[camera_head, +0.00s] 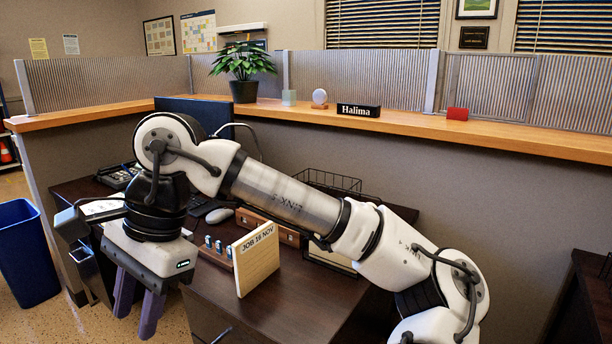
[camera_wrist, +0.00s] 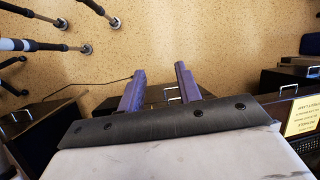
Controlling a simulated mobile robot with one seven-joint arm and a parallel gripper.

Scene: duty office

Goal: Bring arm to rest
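My gripper (camera_head: 135,318) hangs at the end of my arm at the left of the head view, with its two purple fingers pointing down. It is in front of the dark desk (camera_head: 290,305), near its left front edge. In the wrist view, the fingers of my gripper (camera_wrist: 160,70) stand apart with nothing between them, and the speckled floor (camera_wrist: 215,40) shows beyond. My arm arches across the head view from lower right to upper left, hiding part of the desk.
A wooden board marked "JOB 16 NOV" (camera_head: 257,268) stands on the desk close to my gripper, beside a rack of small blue-topped items (camera_head: 215,250). A wire basket (camera_head: 330,181) sits farther back. A blue bin (camera_head: 27,255) stands on the floor at left. The partition ledge (camera_head: 400,122) runs behind.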

